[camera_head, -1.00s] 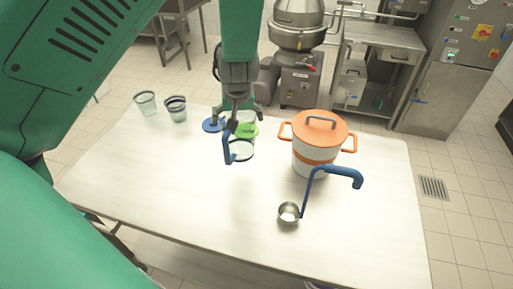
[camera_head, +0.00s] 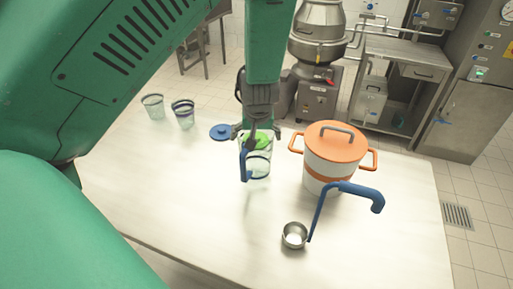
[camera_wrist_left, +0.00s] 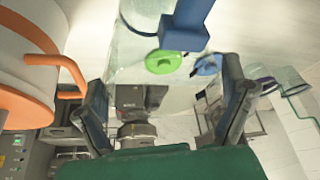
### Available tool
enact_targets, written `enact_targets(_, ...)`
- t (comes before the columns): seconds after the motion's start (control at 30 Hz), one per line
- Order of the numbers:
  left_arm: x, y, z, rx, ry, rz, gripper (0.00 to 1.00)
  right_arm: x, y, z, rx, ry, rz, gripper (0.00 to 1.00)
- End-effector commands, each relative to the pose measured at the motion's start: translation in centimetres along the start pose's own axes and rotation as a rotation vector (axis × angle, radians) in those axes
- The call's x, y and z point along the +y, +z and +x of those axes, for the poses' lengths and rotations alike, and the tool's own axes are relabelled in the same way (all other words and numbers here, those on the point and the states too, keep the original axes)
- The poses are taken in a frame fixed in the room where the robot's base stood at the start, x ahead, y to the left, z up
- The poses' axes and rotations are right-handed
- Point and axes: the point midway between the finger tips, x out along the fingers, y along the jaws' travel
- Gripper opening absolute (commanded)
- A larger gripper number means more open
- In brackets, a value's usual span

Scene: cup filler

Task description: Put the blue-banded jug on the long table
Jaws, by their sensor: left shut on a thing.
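The clear jug (camera_head: 258,168) has a blue rim band and a blue handle (camera_head: 244,165). My left gripper (camera_head: 255,128) is shut on it from behind, over the long table (camera_head: 170,208). In the left wrist view the two fingers (camera_wrist_left: 165,105) grip the clear wall, with the blue handle (camera_wrist_left: 185,25) above. I cannot tell whether the jug's base touches the table. A green lid (camera_head: 254,141) shows behind the jug and through its wall. My right gripper is in neither view.
A white and orange pot (camera_head: 328,178) stands right of the jug. A ladle (camera_head: 294,236) with a blue handle stands in front of it. A blue lid (camera_head: 220,132) and two clear cups (camera_head: 183,114) (camera_head: 153,106) are to the left. The front left of the table is clear.

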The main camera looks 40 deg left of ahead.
Motion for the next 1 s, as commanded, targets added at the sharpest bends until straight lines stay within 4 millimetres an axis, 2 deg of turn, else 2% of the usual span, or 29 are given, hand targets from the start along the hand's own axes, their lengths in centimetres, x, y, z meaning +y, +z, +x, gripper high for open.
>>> enact_targets(0.03,0.0,0.5,1.2,0.0,-0.001,0.001,0.45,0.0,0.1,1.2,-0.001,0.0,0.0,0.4)
enact_targets(0.17,0.1,1.0,2.5,-0.001,-0.002,0.001,0.45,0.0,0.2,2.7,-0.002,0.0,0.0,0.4)
enact_targets(0.4,0.1,1.0,2.5,-0.003,-0.002,0.001,0.45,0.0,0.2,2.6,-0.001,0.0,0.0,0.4)
enact_targets(0.43,0.1,1.1,2.5,-0.004,-0.002,0.001,0.95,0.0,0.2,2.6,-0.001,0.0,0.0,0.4)
enact_targets(0.47,0.1,1.1,2.5,-0.004,-0.002,0.001,1.0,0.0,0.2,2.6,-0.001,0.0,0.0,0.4)
enact_targets(0.77,0.1,1.0,2.3,-0.003,-0.002,0.001,1.0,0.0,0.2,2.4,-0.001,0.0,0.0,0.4)
enact_targets(0.87,0.1,0.9,1.7,-0.002,-0.001,0.001,1.0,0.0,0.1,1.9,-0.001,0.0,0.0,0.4)
enact_targets(1.0,0.1,0.8,-0.2,-0.003,-0.001,0.002,1.0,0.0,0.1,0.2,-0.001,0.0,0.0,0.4)
